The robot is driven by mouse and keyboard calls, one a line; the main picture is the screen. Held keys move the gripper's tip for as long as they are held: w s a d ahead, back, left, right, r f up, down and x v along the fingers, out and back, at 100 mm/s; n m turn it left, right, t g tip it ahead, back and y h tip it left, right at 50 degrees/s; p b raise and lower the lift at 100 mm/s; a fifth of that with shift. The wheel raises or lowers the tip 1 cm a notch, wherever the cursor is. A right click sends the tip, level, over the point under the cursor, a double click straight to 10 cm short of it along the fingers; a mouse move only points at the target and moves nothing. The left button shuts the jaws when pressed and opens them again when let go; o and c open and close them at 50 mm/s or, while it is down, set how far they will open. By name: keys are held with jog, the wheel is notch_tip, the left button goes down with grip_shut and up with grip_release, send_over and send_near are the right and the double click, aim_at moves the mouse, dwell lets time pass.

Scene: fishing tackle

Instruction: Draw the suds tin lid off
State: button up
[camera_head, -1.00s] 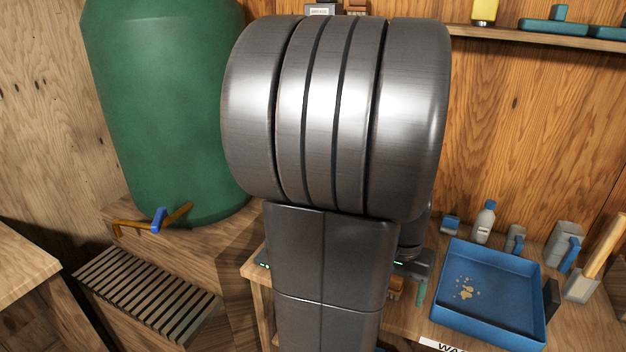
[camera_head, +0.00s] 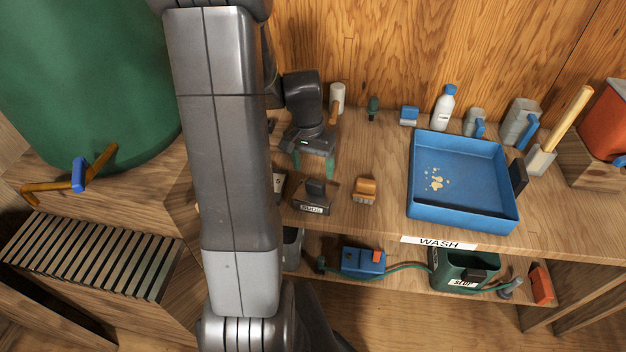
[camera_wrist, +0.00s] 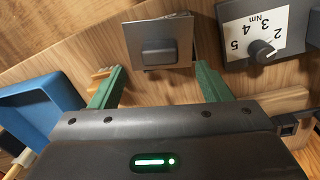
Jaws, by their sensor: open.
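The suds tin (camera_head: 311,208) is a small dark box with a "SUDS" label, standing on the bench right of my arm. Its lid (camera_head: 325,198) has a dark block-shaped knob (camera_head: 316,186). In the wrist view the grey metal lid (camera_wrist: 142,62) and its dark knob (camera_wrist: 160,52) lie ahead between the lines of my green fingers. My gripper (camera_head: 313,162) is open and empty, just behind the tin in the head view, with its fingers apart from the knob. In the wrist view my gripper (camera_wrist: 160,72) has one finger on either side.
A wooden brush-like block (camera_head: 365,190) stands right of the tin, then a blue wash tray (camera_head: 462,216). A dial box marked Nm (camera_wrist: 235,65) stands close beside the lid in the wrist view. Bottle (camera_head: 443,108) and tools line the back. A lower shelf holds a green bin (camera_head: 447,268).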

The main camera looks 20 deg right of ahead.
aim_at(315, 182)
jog(key=f, duration=0.6)
jog(key=shift+s+d+f, duration=0.25)
jog(key=shift+f, duration=0.15)
jog(key=shift+c, duration=0.4)
jog(key=c, duration=1)
jog(key=shift+r, duration=0.15)
